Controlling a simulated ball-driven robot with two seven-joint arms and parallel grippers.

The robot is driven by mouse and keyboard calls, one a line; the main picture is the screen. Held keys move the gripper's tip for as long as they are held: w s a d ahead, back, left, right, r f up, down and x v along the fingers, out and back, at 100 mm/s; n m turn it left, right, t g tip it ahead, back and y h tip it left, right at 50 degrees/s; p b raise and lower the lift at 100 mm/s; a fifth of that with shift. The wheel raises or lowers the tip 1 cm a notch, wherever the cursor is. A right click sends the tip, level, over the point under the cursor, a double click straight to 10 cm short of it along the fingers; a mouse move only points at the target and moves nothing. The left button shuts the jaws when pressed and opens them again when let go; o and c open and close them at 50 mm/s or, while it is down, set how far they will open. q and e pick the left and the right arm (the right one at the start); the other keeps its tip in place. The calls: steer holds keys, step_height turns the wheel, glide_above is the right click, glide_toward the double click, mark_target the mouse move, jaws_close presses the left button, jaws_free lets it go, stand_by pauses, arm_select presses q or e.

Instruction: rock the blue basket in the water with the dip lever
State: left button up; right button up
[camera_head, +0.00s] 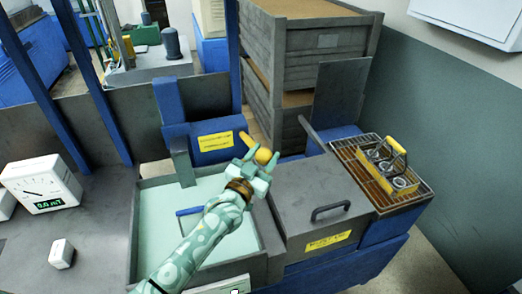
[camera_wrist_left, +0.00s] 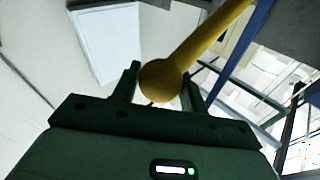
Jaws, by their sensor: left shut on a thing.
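The dip lever is a yellow bar ending in a round yellow knob (camera_head: 263,156), beside the blue housing at the back of the water tank. My left gripper (camera_head: 257,160) is shut on the knob. In the left wrist view the knob (camera_wrist_left: 160,80) sits between the two fingers of the left gripper (camera_wrist_left: 161,87), with the bar rising to the upper right. The tank (camera_head: 139,240) holds pale green water. A blue bar (camera_head: 188,211), seemingly part of the blue basket, shows in it. My left arm crosses the tank and hides the rest. My right gripper is out of view.
Right of the tank is a grey lidded box (camera_head: 325,190) with a dark handle and yellow label. Beyond it, a yellow-handled carrier (camera_head: 383,160) with several rings stands on a brown grate (camera_head: 415,195). A white dial meter (camera_head: 42,184) stands at left on the grey bench.

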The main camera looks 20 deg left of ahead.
arm_select(q)
steer(key=shift+m+t+h, duration=0.3)
steer(key=shift+m+t, duration=0.2)
steer(key=shift+m, duration=0.2)
steer(key=f+b, duration=0.1)
steer(key=s+f+b, duration=0.1)
steer(key=f, duration=0.1)
steer(key=d+f+b, duration=0.1)
steer(key=shift+s+f, duration=0.25)
steer(key=shift+f, duration=0.15)
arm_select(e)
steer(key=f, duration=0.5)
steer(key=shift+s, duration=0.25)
arm_select(q)
steer(key=shift+r, duration=0.1)
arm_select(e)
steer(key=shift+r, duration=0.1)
arm_select(q)
steer(key=o, duration=1.3)
steer(key=shift+w, duration=0.1)
steer(key=shift+o, duration=0.2)
steer(key=shift+r, duration=0.1)
steer(key=v, duration=1.6)
steer(key=shift+a, duration=0.1)
